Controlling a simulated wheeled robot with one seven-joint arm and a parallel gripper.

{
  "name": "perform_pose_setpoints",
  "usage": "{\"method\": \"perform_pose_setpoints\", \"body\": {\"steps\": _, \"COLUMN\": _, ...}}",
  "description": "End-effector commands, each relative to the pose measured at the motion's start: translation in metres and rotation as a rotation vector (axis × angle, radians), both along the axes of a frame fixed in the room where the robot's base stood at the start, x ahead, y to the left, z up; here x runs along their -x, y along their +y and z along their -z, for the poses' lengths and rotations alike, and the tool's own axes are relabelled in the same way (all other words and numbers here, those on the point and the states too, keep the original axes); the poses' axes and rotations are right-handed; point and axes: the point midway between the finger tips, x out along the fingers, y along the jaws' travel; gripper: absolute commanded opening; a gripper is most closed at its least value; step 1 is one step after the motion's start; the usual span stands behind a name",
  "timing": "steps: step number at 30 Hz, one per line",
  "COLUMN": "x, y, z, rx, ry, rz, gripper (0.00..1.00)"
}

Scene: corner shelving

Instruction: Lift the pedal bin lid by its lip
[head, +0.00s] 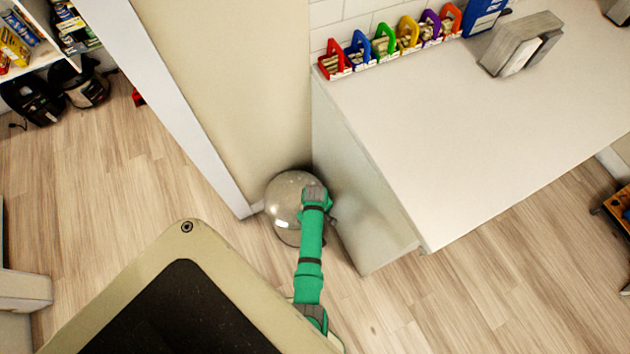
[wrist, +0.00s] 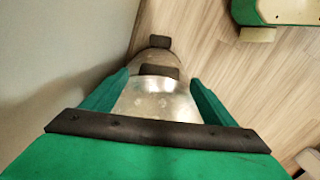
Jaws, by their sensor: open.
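The pedal bin (head: 287,190) is a shiny silver, round-topped bin on the floor, and its lid looks shut. My gripper (head: 316,196) is over the right part of the lid and hides some of it. In the wrist view the silver lid (wrist: 150,103) lies below and between the two green fingers of my gripper (wrist: 160,77), which are spread apart and hold nothing. A dark tab, seemingly the lid's lip (wrist: 158,71), shows between the fingertips. A second dark tab beyond it looks like the pedal (wrist: 158,42). Whether the fingers touch the lid cannot be told.
A white counter (head: 450,130) stands close to the bin's right, its side panel (head: 365,200) beside my arm. A beige wall (head: 240,90) is behind the bin. Coloured holders (head: 385,42) line the counter's back.

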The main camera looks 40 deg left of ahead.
Motion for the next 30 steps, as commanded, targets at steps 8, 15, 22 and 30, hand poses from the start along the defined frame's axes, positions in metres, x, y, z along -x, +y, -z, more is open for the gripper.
{"method": "perform_pose_setpoints", "body": {"steps": 8, "x": 0.0, "y": 0.0, "z": 0.021, "rx": 0.0, "ry": 0.0, "rz": 0.001, "gripper": 0.79}}
{"method": "perform_pose_setpoints", "body": {"steps": 15, "x": -0.001, "y": 0.0, "z": 0.023, "rx": -0.001, "ry": -0.001, "rz": 0.002, "gripper": 0.79}}
{"method": "perform_pose_setpoints", "body": {"steps": 22, "x": -0.001, "y": 0.0, "z": 0.023, "rx": -0.001, "ry": -0.001, "rz": 0.002, "gripper": 0.41}}
{"method": "perform_pose_setpoints", "body": {"steps": 30, "x": 0.0, "y": 0.003, "z": 0.02, "rx": -0.005, "ry": -0.003, "rz": -0.003, "gripper": 0.2}}
